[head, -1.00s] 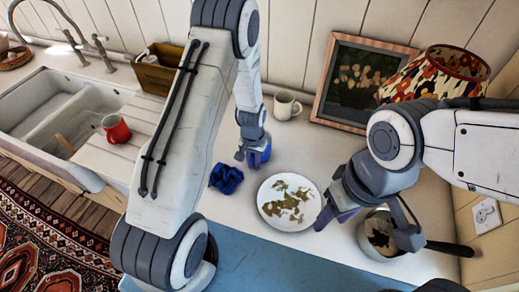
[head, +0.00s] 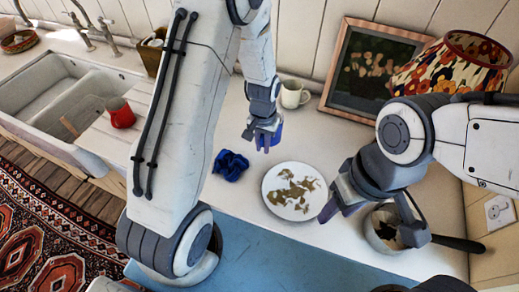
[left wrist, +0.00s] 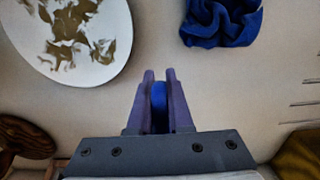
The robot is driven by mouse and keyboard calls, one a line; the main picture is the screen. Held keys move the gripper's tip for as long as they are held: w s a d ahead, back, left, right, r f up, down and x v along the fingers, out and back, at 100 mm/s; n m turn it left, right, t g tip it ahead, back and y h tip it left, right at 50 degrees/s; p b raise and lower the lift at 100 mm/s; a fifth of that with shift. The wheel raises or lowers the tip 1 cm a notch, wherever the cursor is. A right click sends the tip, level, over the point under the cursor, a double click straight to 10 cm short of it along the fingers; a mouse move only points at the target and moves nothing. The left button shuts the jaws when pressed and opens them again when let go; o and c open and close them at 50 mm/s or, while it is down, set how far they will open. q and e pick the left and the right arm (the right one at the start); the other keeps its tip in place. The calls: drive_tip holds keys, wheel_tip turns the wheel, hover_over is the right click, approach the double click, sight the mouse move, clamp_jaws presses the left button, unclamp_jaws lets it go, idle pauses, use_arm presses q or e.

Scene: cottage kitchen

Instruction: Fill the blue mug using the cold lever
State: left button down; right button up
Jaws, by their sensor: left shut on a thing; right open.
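My left gripper (head: 266,136) is shut on the blue mug (head: 277,134), above the counter behind the plate. Most of the mug is hidden by the fingers. In the left wrist view a strip of the blue mug (left wrist: 158,101) shows between the purple fingertips (left wrist: 159,78). My right gripper (head: 375,215) is open, between the plate and the saucepan. Taps (head: 92,32) stand behind the sink at the upper left. I cannot tell which lever is cold.
A white sink (head: 48,82) is at the left, with a red mug (head: 120,112) beside it. A blue cloth (head: 231,165), a stained plate (head: 271,200), a white mug (head: 294,95) and a saucepan (head: 375,233) are on the counter. A picture (head: 370,70) and a lamp (head: 455,62) stand behind.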

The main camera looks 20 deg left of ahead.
use_arm(q)
drive_tip(key=s+d+r+b, duration=0.2)
drive_tip(key=s+d+r, duration=0.3)
drive_tip(key=s+d, duration=0.1)
drive_tip(key=shift+s+d+r, duration=0.15)
drive_tip(key=shift+d+r, duration=0.2)
drive_tip(key=shift+d, duration=0.1)
